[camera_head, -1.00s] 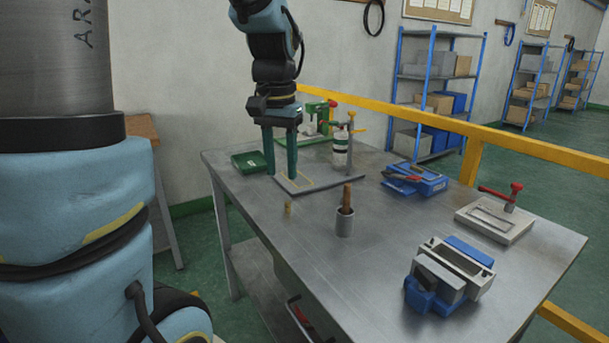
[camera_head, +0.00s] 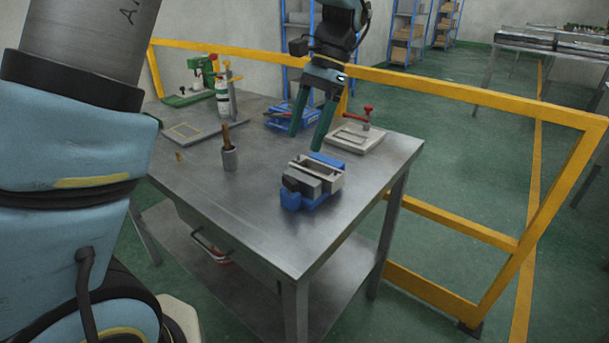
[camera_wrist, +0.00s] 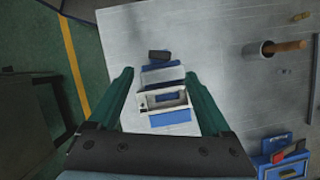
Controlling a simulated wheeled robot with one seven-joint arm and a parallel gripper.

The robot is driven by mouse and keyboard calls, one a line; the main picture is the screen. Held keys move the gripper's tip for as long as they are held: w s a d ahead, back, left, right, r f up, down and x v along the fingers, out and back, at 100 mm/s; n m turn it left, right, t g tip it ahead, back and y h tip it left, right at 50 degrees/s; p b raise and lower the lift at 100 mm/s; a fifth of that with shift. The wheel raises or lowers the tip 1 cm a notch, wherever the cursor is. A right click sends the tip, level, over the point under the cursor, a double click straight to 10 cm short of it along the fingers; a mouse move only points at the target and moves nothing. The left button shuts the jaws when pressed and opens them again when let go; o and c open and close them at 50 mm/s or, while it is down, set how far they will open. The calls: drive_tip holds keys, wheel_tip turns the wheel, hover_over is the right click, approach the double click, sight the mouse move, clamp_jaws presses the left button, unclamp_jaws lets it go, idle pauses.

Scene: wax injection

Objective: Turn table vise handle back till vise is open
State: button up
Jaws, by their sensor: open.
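The table vise (camera_head: 312,182), grey with a blue base, sits near the front right corner of the metal table. It also shows in the wrist view (camera_wrist: 163,98), between my fingers and below them. A dark block, perhaps the handle (camera_wrist: 158,55), sits at the vise's end away from my gripper; in the head view it is the dark part at the vise's left end. My gripper (camera_head: 307,140) is open and empty, with green fingers pointing down, above and behind the vise, apart from it.
A grey fixture with a red clamp (camera_head: 357,135) stands behind the vise. A blue tool box (camera_head: 292,118) lies at the back. A cup with a wooden handle (camera_head: 229,158) stands left. A yellow rail (camera_head: 450,92) runs behind the table. The front table top is clear.

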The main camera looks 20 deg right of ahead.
sight(290, 179)
drive_tip(key=p+x, duration=0.1)
drive_tip(key=x, duration=0.8)
drive_tip(key=shift+f, duration=0.1)
